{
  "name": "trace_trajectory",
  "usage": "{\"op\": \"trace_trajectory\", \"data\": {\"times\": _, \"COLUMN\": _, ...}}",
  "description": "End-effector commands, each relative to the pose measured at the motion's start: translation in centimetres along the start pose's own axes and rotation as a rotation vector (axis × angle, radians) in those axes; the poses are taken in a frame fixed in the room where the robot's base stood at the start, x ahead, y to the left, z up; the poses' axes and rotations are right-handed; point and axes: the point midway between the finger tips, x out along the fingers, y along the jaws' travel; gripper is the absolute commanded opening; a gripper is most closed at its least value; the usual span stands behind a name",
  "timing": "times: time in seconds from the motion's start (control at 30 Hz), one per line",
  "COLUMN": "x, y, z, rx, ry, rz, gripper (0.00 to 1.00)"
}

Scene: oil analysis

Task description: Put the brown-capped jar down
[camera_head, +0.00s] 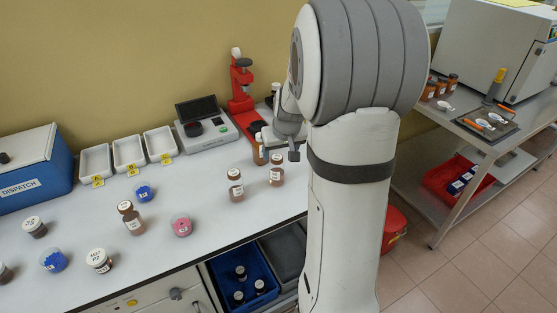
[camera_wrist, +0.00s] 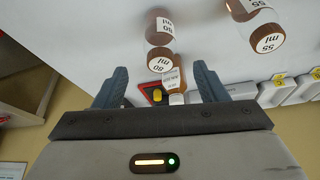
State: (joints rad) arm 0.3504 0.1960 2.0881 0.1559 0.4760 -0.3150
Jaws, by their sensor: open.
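My gripper (camera_head: 291,150) is open over the back right of the white bench. In the wrist view its two fingers (camera_wrist: 159,86) are spread apart with nothing clamped between them. A brown-capped jar marked 80 ml (camera_wrist: 160,40) stands just beyond the fingertips; it appears to be the jar (camera_head: 276,171) below my gripper in the head view. A second jar (camera_head: 260,152) stands close behind it, partly hidden by my gripper. A third jar (camera_head: 235,186), marked 55 ml in the wrist view (camera_wrist: 262,35), stands to the left. All three look upright on the bench.
A red press (camera_head: 241,90), a grey instrument with a dark screen (camera_head: 199,128) and white trays (camera_head: 129,150) line the wall. A blue bin (camera_head: 230,270) lies below the bench edge.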

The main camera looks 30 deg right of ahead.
Motion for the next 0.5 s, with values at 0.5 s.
{"op": "trace_trajectory", "data": {"times": 0.5, "x": -9.1, "y": -6.7, "z": 6.2, "rx": -0.065, "ry": -0.038, "rz": -0.038, "gripper": 0.66}}
